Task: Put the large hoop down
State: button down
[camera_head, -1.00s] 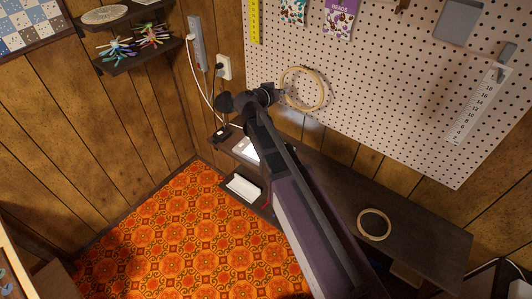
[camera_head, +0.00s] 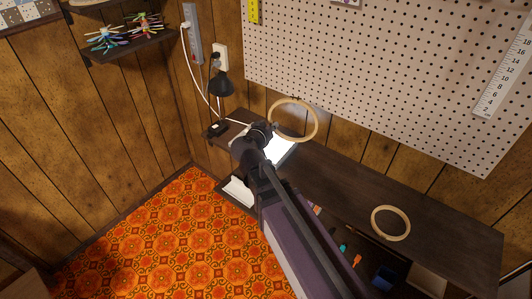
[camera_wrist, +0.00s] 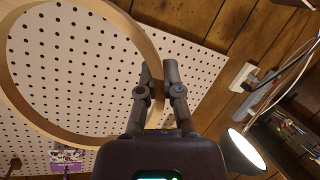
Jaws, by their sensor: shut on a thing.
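A large wooden hoop (camera_head: 316,122) is held up by my gripper (camera_head: 270,128), above the back-left part of the dark desk. In the wrist view the hoop (camera_wrist: 14,92) fills the left side. There my gripper (camera_wrist: 160,72) is shut on the hoop's right rim, with the two fingers close together. In the head view my arm partly covers the gripper, so the fingers are hard to make out. A second wooden hoop (camera_head: 405,222) lies flat on the right half of the desk (camera_head: 345,185).
A dark lamp (camera_head: 222,86) and a small black item (camera_head: 216,129) are at the desk's left end. A white lit sheet (camera_head: 281,151) is below the held hoop. The pegboard wall (camera_head: 400,75) rises behind. Desk between sheet and lying hoop looks clear.

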jog(key=s+a+f+n+y+b, duration=0.1)
jog(key=s+f+n+b, duration=0.1)
jog(key=s+f+b, duration=0.2)
notch_tip(320, 180, down, 4)
jog(key=shift+a+r+t+y+b, duration=0.2)
jog(key=shift+a+t+y+b, duration=0.15)
jog(key=shift+b, duration=0.9)
jog(key=w+a, duration=0.1)
jog(key=w, duration=0.4)
jog(key=w+a+f+b, duration=0.1)
jog(key=w+a, duration=0.1)
jog(key=w, duration=0.3)
jog(key=w+a, duration=0.2)
jog(key=w, duration=0.3)
jog(key=shift+f, duration=0.25)
jog(key=shift+f+b, duration=0.1)
jog(key=shift+b, duration=0.25)
jog(key=shift+f+b, duration=1.65)
jog(key=shift+f, duration=0.05)
jog(key=shift+f, duration=0.15)
jog(key=c, duration=0.8)
grip_release()
